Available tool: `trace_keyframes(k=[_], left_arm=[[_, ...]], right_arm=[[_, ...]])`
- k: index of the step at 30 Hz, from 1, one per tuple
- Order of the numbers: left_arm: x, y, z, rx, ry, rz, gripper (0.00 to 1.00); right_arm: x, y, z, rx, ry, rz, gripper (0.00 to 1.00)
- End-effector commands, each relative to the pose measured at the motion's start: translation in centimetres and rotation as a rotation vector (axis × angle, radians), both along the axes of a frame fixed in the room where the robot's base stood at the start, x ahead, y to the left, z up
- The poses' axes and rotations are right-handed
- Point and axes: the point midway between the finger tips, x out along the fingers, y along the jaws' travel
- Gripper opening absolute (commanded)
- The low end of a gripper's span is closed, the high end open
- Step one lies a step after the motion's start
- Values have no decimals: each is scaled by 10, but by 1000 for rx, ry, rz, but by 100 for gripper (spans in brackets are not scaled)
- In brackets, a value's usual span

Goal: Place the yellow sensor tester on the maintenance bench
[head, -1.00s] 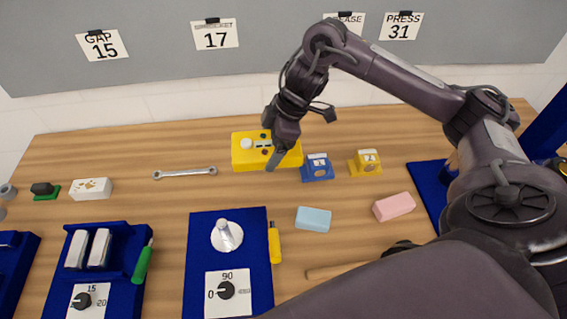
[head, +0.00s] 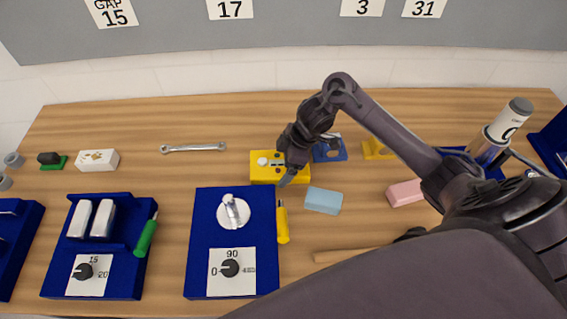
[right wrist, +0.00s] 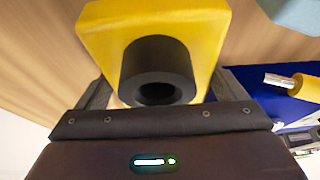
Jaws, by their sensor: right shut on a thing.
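The yellow sensor tester (head: 263,174) is a yellow box with a white knob and dark parts on top. In the head view it is at the middle of the wooden bench (head: 120,208), just behind the blue dial board. My right gripper (head: 287,178) is shut on it at its right side. In the right wrist view the yellow tester (right wrist: 205,35) with a black round socket fills the space between the fingers. I cannot tell whether the tester touches the bench. My left gripper is not in view.
A blue dial board (head: 203,235) with a metal post lies in front of the tester, with a yellow-handled tool (head: 283,222) beside it. A light blue block (head: 323,200) and a pink block (head: 404,193) lie to the right. A wrench (head: 194,147) lies behind left.

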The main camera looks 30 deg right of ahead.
Motion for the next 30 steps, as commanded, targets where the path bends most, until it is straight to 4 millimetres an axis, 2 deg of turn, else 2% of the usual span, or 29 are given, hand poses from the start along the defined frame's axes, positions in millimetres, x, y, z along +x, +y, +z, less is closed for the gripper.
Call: trace_keyframes(k=[10,11,13,19,23,26,30], left_arm=[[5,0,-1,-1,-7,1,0],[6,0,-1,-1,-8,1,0],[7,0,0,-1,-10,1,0],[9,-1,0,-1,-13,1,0],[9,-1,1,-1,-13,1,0],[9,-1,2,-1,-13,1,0],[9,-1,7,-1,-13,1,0]], right_arm=[[1,0,-3,0,-2,0,53],[0,0,-4,-1,0,1,92],[0,0,-3,-1,0,1,100],[0,0,-3,-1,-1,1,100],[0,-3,5,-2,-4,0,100],[-2,-9,19,-4,-5,2,100],[-7,-20,48,-9,-5,2,100]])
